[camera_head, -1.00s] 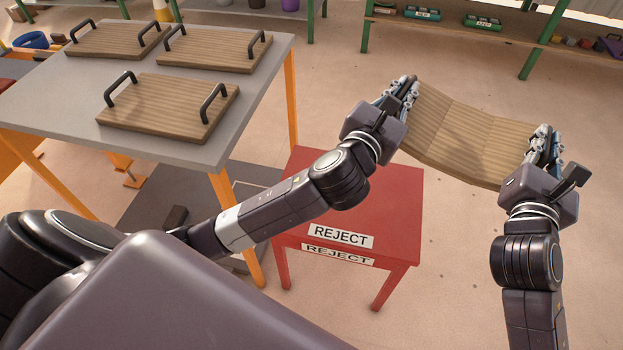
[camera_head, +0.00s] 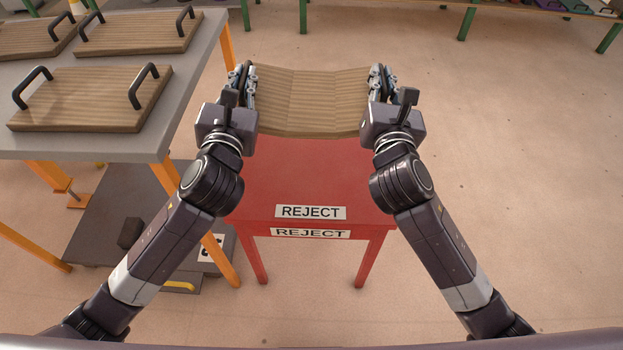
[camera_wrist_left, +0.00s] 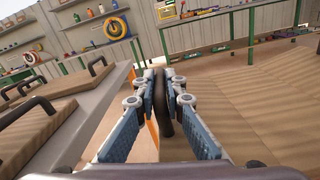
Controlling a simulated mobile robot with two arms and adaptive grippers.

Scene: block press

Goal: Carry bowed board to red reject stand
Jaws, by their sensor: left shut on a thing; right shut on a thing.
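The bowed board (camera_head: 311,101) is a wooden plank board that sags in the middle. It is held between my two grippers above the far part of the red reject stand (camera_head: 300,185), whose front carries REJECT labels. My left gripper (camera_head: 242,78) is shut on the board's left handle; the dark handle (camera_wrist_left: 163,105) shows between its fingers in the left wrist view, with the board (camera_wrist_left: 225,120) to the right. My right gripper (camera_head: 383,80) is shut at the board's right end; its handle is mostly hidden by the fingers. The gap between board and stand is hard to judge.
A grey table (camera_head: 190,110) with orange legs stands close on the left, bearing flat boards with black handles, one of them (camera_head: 95,98) near its front edge. Green-legged shelving (camera_head: 467,22) is at the back. The floor on the right is clear.

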